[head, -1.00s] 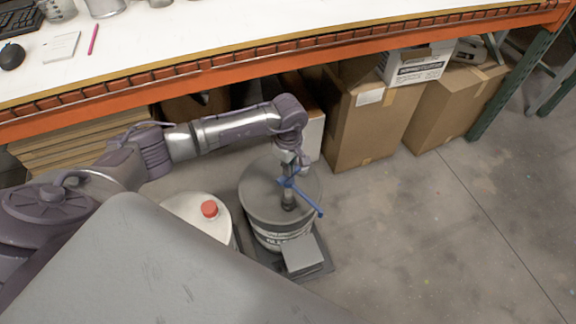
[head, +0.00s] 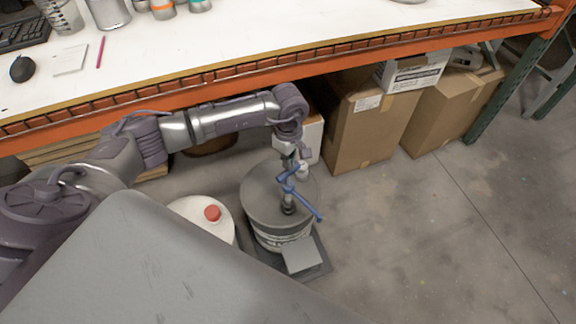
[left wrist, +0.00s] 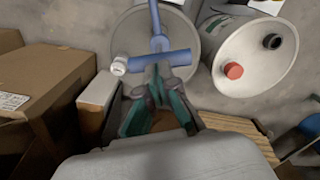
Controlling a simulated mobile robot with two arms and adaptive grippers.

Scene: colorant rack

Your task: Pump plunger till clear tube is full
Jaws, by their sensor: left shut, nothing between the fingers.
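The grey drum (head: 262,190) stands on the floor in the head view, with a pump on its lid. The pump has a blue plunger handle (head: 290,186) above a dark base fitting (head: 288,208). My left gripper (head: 288,153) is over the drum at the upper end of the blue handle. In the left wrist view, the closed fingers (left wrist: 155,80) are right at the blue crossbar (left wrist: 165,60), with nothing between them; I cannot tell whether they touch it. I cannot make out a clear tube. My right gripper is not in view.
A white container with a red cap (head: 212,213) stands left of the drum. A grey box (head: 300,253) sits before the drum on a dark base. Cardboard boxes (head: 365,130) are behind, under the orange-edged bench (head: 300,42). The floor to the right is open.

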